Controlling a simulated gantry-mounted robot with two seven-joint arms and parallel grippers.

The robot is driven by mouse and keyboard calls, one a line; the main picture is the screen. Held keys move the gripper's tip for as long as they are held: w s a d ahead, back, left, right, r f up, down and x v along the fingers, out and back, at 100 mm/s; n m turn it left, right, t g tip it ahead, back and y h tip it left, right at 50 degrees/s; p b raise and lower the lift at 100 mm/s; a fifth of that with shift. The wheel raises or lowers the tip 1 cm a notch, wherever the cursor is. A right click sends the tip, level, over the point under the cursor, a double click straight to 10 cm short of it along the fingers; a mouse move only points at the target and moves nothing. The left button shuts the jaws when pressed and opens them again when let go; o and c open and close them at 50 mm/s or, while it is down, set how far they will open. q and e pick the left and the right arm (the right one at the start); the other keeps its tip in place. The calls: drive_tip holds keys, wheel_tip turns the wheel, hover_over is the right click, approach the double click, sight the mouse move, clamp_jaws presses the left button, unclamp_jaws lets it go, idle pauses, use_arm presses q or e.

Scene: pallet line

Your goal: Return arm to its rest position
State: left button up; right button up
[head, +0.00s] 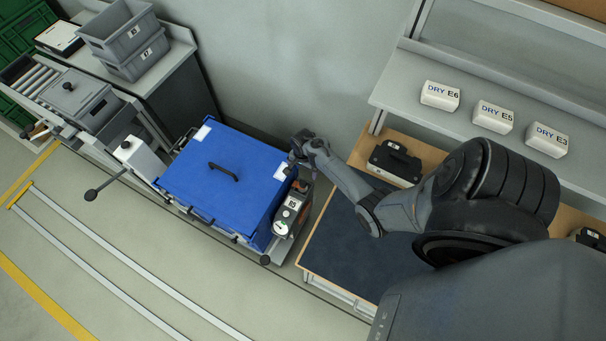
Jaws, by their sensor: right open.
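My right arm reaches from the lower right across the dark blue mat, bent at the elbow. Its gripper (297,151) is at the right edge of a large blue lidded box (205,181), close to a white label and just above a small gauge unit (289,215). The gripper is open and looks empty; whether it touches the box or the unit I cannot tell. The box lid is closed, with a black handle on top. My left gripper is not in view.
A grey shelf (391,87) at the right bears white packs marked DRY E6, E5 and E3. A black case (394,163) sits on the wooden bench below. Roller conveyor, grey bins (127,41) and a black-knobbed lever (91,194) are at the left.

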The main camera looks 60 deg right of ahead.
drive_tip(key=shift+f, duration=0.4)
drive_tip(key=shift+r, duration=0.15)
idle(0.4)
